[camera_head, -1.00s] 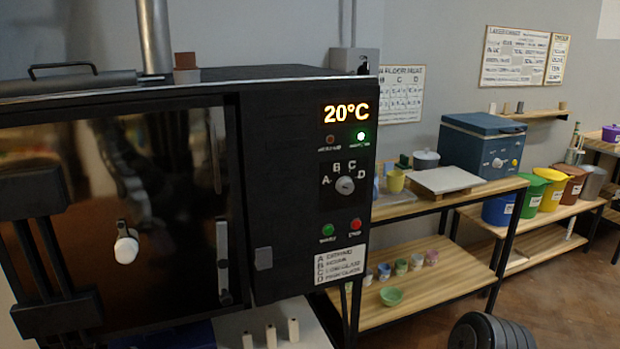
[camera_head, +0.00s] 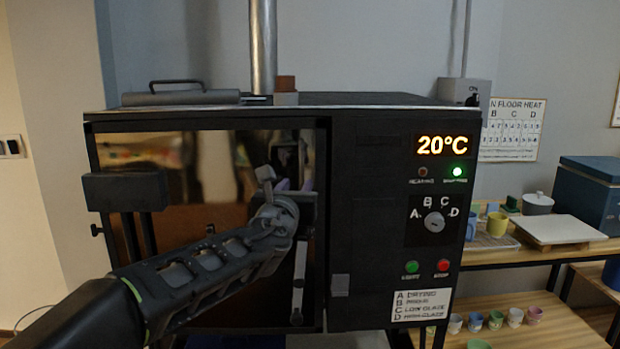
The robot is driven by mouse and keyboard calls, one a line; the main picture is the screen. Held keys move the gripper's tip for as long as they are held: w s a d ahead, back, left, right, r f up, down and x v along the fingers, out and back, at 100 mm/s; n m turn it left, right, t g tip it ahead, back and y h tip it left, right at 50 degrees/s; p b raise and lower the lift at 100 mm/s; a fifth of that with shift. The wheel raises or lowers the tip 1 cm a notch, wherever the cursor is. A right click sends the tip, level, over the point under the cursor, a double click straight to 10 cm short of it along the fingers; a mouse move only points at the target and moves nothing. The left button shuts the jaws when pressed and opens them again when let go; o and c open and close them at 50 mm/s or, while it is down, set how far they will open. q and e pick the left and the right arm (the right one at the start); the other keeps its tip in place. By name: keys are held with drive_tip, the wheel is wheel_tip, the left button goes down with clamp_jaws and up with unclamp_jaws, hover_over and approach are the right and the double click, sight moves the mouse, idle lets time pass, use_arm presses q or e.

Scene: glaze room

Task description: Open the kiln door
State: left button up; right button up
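The kiln (camera_head: 375,275) is a black box with a dark, glossy door (camera_head: 205,165) on its left part. The door looks shut. Its upright metal handle (camera_head: 299,272) is near the door's right edge, and the handle's upper part is hidden behind my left wrist. My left arm reaches in from the lower left across the door. My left gripper (camera_head: 294,184) is in front of the door around the upper end of the handle. Its fingers are dark and partly hidden by the wrist, so I cannot tell whether they touch the handle. My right gripper is out of view.
The control panel shows 20°C on its display (camera_head: 442,146), with a lit green lamp and a dial (camera_head: 434,222). A flue pipe (camera_head: 263,50) rises behind the kiln. A wooden shelf (camera_head: 530,250) with cups and a blue box (camera_head: 588,190) stands at the right.

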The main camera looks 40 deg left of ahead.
sight(302, 177)
use_arm(q)
drive_tip(key=p+x, duration=0.1)
drive_tip(key=x, duration=0.6)
drive_tip(key=shift+w+a, duration=0.25)
drive_tip(key=shift+w, duration=0.1)
clamp_jaws()
idle(1.3)
